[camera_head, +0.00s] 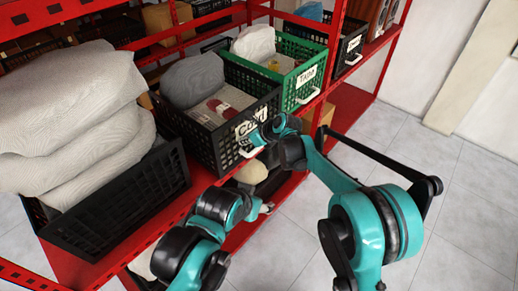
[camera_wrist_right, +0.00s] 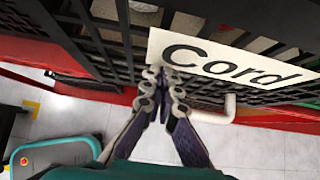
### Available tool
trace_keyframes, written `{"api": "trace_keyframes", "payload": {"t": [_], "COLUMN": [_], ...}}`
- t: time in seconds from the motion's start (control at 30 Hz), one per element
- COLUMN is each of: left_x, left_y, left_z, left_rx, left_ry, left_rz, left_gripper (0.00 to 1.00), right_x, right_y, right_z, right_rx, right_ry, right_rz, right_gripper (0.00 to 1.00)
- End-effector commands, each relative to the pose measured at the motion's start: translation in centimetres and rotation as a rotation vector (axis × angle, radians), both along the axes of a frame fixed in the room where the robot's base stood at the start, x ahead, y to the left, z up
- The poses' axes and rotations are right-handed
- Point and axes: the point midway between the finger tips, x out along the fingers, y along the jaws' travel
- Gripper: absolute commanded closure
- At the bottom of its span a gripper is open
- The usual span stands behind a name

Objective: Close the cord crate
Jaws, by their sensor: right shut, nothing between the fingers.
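The cord crate (camera_head: 204,149) is a black, open-topped lattice crate on the red shelf, with a white "Cord" label (camera_head: 246,129) and a white handle on its front. Its front appears to stand slightly past the shelf edge. The label and the white handle (camera_wrist_right: 229,108) show close up in the wrist view. My right gripper (camera_wrist_right: 165,72) is shut and empty, its fingertips at the crate's front beside the label's left end; contact is unclear. In the head view the right gripper (camera_head: 268,133) partly covers the front. My left arm is low at centre; its fingers are not clear.
A black crate (camera_head: 120,205) with stacked pale cushions is to the left. A green crate (camera_head: 313,72) and another black crate (camera_head: 350,51) are to the right. A red post (camera_head: 333,50) rises near the green crate. The tiled floor (camera_head: 465,185) at right is clear.

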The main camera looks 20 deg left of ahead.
Motion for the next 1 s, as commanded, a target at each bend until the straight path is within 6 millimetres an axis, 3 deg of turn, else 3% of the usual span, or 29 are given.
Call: {"api": "trace_keyframes", "payload": {"t": [0.2,0.4,0.83,1.0], "left_x": [0.0,0.0,0.0,0.0], "left_y": [0.0,0.0,0.0,0.0], "left_z": [0.1,0.2,0.2,0.0], "left_rx": [0.0,0.0,0.0,0.0], "left_ry": [0.0,0.0,0.0,0.0], "left_rz": [0.0,0.0,0.0,0.0], "left_gripper": [0.39,0.39,0.39,0.39], "right_x": [0.8,1.2,1.2,1.5], "right_y": [2.6,3.5,3.7,2.4], "right_z": [0.0,0.0,0.2,0.1], "right_rx": [0.001,0.001,0.007,0.006], "right_ry": [-0.001,-0.001,-0.002,-0.002], "right_rz": [0.001,-0.001,-0.001,-0.001], "right_gripper": [1.0,1.0,1.0,1.0]}}
